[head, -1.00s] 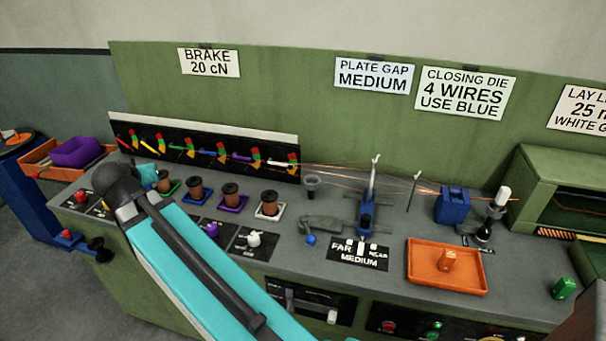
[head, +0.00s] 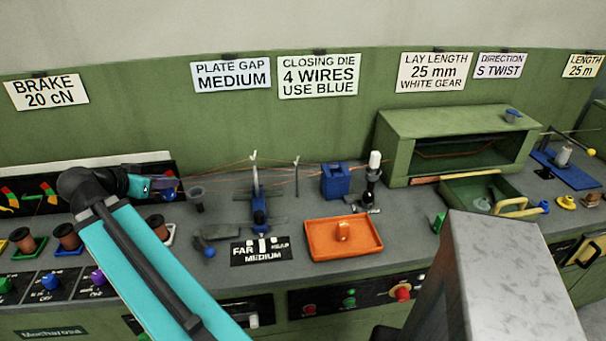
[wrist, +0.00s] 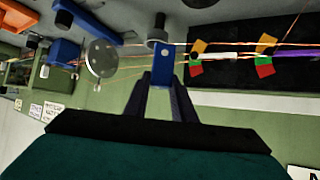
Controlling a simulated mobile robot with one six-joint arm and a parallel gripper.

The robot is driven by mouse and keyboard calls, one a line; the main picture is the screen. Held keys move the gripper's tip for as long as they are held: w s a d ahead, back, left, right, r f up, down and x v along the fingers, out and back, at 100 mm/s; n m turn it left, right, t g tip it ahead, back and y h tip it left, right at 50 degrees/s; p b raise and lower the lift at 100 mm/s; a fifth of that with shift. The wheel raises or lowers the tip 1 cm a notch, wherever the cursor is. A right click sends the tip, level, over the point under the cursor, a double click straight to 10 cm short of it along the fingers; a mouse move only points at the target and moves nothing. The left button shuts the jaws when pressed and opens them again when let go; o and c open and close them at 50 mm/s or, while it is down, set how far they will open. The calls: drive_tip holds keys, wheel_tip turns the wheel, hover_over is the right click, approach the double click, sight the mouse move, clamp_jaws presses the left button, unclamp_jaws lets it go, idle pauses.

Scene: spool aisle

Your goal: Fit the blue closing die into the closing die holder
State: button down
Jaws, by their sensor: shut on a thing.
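My gripper (wrist: 165,84) is shut on a small blue block with a pale round spot, the blue closing die (wrist: 165,66), between its fingertips. In the head view my gripper (head: 170,189) is raised above the bench, left of the small grey funnel-like cup (head: 197,199); the blue piece there is tiny and partly hidden. A larger blue block (head: 336,183), notched on top, stands right of centre where the copper wires converge. It looks like the closing die holder. My gripper is well left of it and apart from it.
Thin wires run across the bench through a blue stand (head: 259,212) with an upright. An orange tray (head: 321,250) holds an orange die (head: 343,231). A black post with a white top (head: 374,170) stands right of the blue block. A green die (head: 439,222) lies farther right.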

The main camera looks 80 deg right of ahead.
drive_tip(key=s+d+m+g+y, duration=0.1)
drive_tip(key=s+d+m+g, duration=0.2)
drive_tip(key=s+d, duration=0.55)
drive_tip(key=s+d+m+g+y, duration=0.1)
drive_tip(key=s+d+m+g, duration=0.25)
drive_tip(key=s, duration=1.05)
drive_tip(key=s+d+m+g+y, duration=0.1)
drive_tip(key=s+m+y, duration=0.1)
drive_tip(key=s, duration=1)
drive_tip(key=s+d+m+g+y+b, duration=0.1)
drive_tip(key=s+d+m+y, duration=0.1)
drive_tip(key=s, duration=1.1)
drive_tip(key=shift+r+m+g+b, duration=0.15)
drive_tip(key=shift+m+g+b, duration=0.2)
drive_tip(key=shift+m, duration=0.4)
drive_tip(key=shift+d+p, duration=0.1)
drive_tip(key=shift+p, duration=0.2)
drive_tip(key=w+d+p, duration=0.2)
drive_tip(key=d, duration=0.2)
drive_tip(key=w+d+f+p, duration=0.1)
drive_tip(key=d+p, duration=0.2)
drive_tip(key=d, duration=0.2)
drive_tip(key=w+d+p, duration=0.2)
drive_tip(key=d, duration=0.3)
drive_tip(key=shift+w+d+f+p, duration=0.25)
drive_tip(key=shift+w+p, duration=0.1)
